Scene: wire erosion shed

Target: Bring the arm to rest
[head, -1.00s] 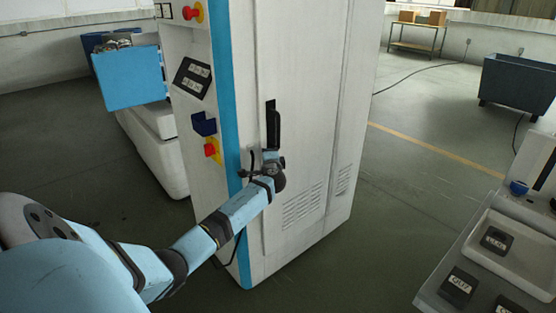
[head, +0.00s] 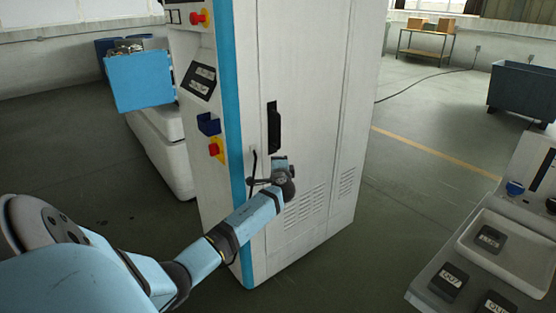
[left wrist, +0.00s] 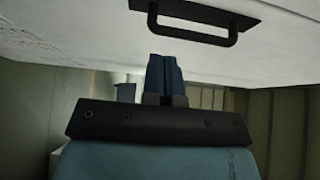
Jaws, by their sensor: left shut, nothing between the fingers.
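My left arm reaches in from the left in the head view, and its gripper (head: 280,162) is in front of the white cabinet (head: 312,90), just below the black door handle (head: 273,128). In the left wrist view the two blue fingers of the left gripper (left wrist: 165,62) are together with nothing between them. The black handle (left wrist: 232,32) shows above the fingertips there, apart from them, on the white cabinet face. The cabinet door looks closed. My right gripper is not in either view.
A grey bench (head: 425,290) with black labelled blocks stands at the lower right. A blue bin (head: 140,82) is at the left behind the cabinet. A blue cart (head: 520,92) and a table with boxes (head: 420,45) stand far back right.

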